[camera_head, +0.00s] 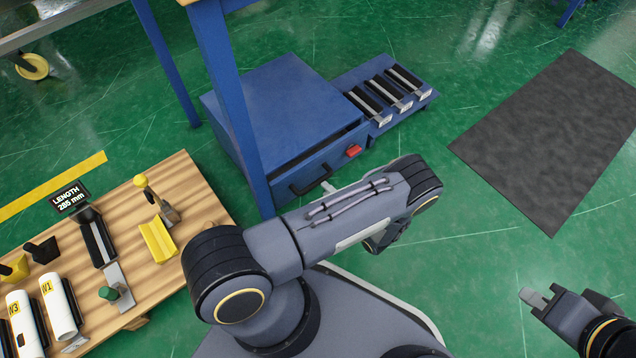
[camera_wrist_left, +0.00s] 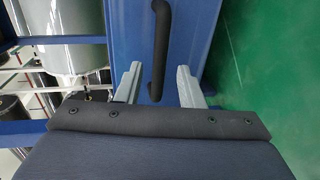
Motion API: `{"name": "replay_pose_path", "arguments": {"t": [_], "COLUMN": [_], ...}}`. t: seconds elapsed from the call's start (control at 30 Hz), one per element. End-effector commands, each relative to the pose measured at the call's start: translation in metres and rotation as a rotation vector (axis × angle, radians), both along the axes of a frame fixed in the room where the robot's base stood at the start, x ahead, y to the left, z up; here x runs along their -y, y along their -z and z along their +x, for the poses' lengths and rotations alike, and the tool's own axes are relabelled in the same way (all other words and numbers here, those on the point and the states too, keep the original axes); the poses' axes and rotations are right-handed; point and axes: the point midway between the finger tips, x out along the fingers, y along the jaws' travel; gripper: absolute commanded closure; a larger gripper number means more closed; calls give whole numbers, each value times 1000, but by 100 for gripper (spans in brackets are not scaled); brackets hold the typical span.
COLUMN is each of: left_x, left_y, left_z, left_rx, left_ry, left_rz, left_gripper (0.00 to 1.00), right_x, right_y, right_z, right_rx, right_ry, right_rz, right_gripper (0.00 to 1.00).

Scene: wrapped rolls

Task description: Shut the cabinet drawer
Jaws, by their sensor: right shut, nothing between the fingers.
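The blue cabinet (camera_head: 280,105) stands on the floor at the upper middle of the head view. Its drawer (camera_head: 330,166) sticks out a little, with a dark gap below the cabinet top. The drawer front bears a black bar handle (camera_head: 312,180) and a red block (camera_head: 353,150). In the left wrist view the handle (camera_wrist_left: 159,35) runs upright between the two parted fingers of my left gripper (camera_wrist_left: 158,67). I cannot tell whether they touch it. In the head view my forearm hides most of that gripper. My right gripper (camera_head: 537,298) is shut and empty at the lower right, away from the cabinet.
A blue table leg (camera_head: 232,100) stands close before the cabinet's left side. A blue rack (camera_head: 385,95) with black-and-silver bars adjoins its right. A wooden table (camera_head: 180,205) with rolls and tools lies left. A dark mat (camera_head: 555,135) and open green floor lie right.

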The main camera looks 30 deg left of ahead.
Motion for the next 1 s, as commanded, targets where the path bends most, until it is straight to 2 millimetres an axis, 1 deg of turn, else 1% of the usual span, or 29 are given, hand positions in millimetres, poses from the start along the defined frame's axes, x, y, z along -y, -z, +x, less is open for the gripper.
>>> {"name": "replay_pose_path", "arguments": {"t": [0.03, 0.1, 0.3, 0.47, 0.7, 0.73, 0.9, 1.0], "left_x": [-9, -20, -45, -54, -55, -55, -55, -55], "left_y": [4, 7, 12, 13, 12, 12, 12, 12], "left_z": [2, 7, 18, 21, 22, 22, 22, 22], "left_rx": [-1, 0, 2, 1, 1, 2, 2, 2], "left_ry": [-5, -5, -6, -4, -4, -5, -5, -5], "left_rz": [1, 1, -1, -1, -1, -2, -2, -2], "left_gripper": [66, 66, 66, 66, 66, 67, 89, 100], "right_x": [0, 0, 0, 0, 0, 0, 0, 0], "right_y": [5, 10, 18, 20, 19, 19, 19, 19], "right_z": [0, 0, 0, 0, 0, 0, 0, 0], "right_rx": [0, 0, 0, 0, 0, 0, 0, -1], "right_ry": [0, 0, 1, 1, 1, 1, 1, 0], "right_rz": [0, 0, 0, 0, 0, 0, 0, 1], "right_gripper": [100, 100, 100, 100, 100, 100, 100, 100]}}
